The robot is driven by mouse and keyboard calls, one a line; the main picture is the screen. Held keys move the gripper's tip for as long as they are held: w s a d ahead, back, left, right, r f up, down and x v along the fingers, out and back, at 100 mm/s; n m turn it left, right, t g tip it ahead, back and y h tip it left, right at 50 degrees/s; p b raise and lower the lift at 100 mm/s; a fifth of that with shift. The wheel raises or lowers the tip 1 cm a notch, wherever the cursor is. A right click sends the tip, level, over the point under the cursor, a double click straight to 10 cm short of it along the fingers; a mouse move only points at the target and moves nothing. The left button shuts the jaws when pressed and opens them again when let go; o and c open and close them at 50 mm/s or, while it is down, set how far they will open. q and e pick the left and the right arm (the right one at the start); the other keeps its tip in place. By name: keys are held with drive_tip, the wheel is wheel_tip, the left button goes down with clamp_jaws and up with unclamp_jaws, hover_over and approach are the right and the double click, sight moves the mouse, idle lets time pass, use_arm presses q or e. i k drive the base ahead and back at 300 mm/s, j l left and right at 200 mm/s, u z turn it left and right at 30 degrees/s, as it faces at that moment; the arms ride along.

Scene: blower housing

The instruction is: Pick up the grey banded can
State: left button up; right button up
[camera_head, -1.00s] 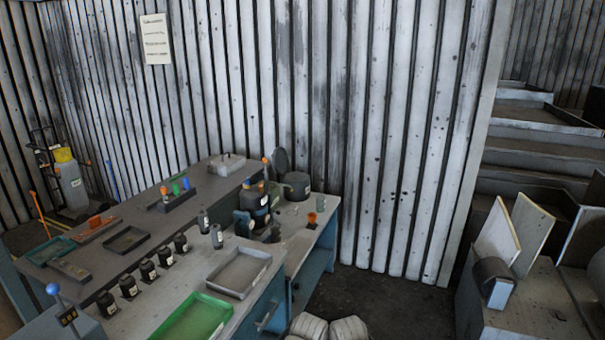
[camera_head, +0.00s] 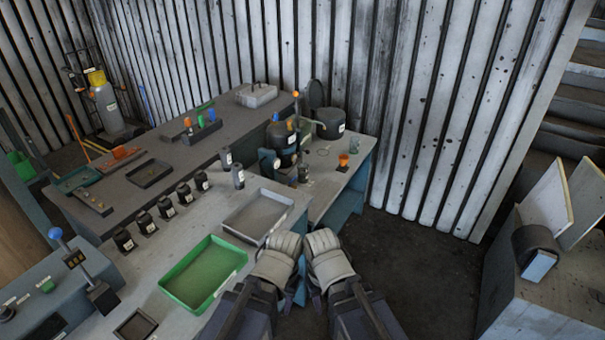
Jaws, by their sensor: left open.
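Two small dark grey cylinders with pale labels stand upright on the workbench (camera_head: 205,235), behind the row of black jars. One is the rear cylinder (camera_head: 226,158), the other the front cylinder (camera_head: 239,177). I cannot tell which, if either, is the grey banded can, as a band is too small to make out. My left gripper (camera_head: 286,243), pale and bulky, is open and empty at the bench's right edge, to the lower right of both cylinders and apart from them. My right gripper (camera_head: 322,241) is just beside it; its jaws are not clear.
Several black labelled jars (camera_head: 166,207) stand in a row on the left. A grey tray (camera_head: 258,218) and a green tray (camera_head: 203,273) lie nearer me. A black machine (camera_head: 284,143) and an orange cup (camera_head: 343,161) stand behind.

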sight(303, 173)
drive_tip(key=i+l, duration=0.4)
drive_tip(key=i+l+z, duration=0.15)
drive_tip(key=i+l, duration=0.55)
drive_tip(key=i, duration=0.3)
drive_tip(key=i+l+z, duration=0.1)
drive_tip(key=i+l, duration=0.25)
drive_tip(key=i, duration=0.15)
